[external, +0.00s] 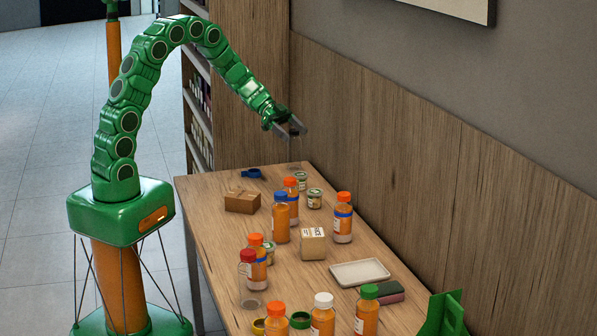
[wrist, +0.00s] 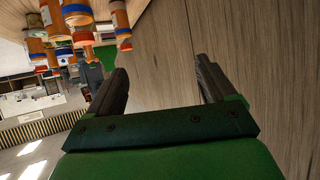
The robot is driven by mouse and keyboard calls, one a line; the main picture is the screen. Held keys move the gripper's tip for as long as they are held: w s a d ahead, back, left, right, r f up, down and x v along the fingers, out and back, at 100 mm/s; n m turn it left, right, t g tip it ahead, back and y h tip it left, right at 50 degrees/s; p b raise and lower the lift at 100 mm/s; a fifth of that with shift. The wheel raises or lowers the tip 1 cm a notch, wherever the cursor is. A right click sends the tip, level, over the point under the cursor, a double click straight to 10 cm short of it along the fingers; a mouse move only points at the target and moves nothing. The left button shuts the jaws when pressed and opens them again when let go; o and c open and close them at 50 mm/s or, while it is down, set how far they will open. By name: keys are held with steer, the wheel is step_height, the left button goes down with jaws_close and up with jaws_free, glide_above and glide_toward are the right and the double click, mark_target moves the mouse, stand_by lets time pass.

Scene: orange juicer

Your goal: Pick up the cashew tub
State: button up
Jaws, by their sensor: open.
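Small lidded tubs stand on the wooden table in the external view. One tub (external: 314,198) is right of the bottles at the far end, another tub (external: 301,181) is just behind it, and a third tub (external: 268,252) stands partly hidden among bottles farther forward. Their labels are too small to read, so I cannot tell which is the cashew tub. My gripper (external: 292,130) is open and empty, raised above the table's far end near the wood wall. In the wrist view my gripper (wrist: 160,72) shows its two fingers apart, with only wall between them.
Several orange bottles (external: 343,220) crowd the table (external: 225,265). A brown box (external: 242,201), a small carton (external: 313,243), a blue tape roll (external: 251,173) and a white tray (external: 360,273) stand among them. The wood-panelled wall (external: 400,150) borders the right side.

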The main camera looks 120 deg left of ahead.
steer(key=w+d+f+m+g+y, duration=0.2)
steer(key=w+d, duration=0.2)
steer(key=w, duration=0.4)
steer(key=w+d+f+m+g+y, duration=0.1)
steer(key=w+d+f+m, duration=0.2)
steer(key=w, duration=0.5)
steer(key=w+d+f+m+g+y, duration=0.1)
steer(key=w+d+m+y, duration=0.1)
steer(key=w+d, duration=0.35)
steer(key=w+d+m+g+y, duration=0.1)
steer(key=w+d+m+y, duration=0.1)
steer(key=d, duration=0.7)
steer(key=s+d+r+m+g+y, duration=0.2)
steer(key=d+m+y, duration=0.3)
steer(key=d, duration=1.1)
steer(key=s+d+r+m+y, duration=0.4)
steer(key=s+d+r+m, duration=0.15)
steer(key=s+d, duration=0.6)
glide_toward(266, 245)
steer(key=shift+f+n+x, duration=0.25)
steer(key=shift+x, duration=4.85)
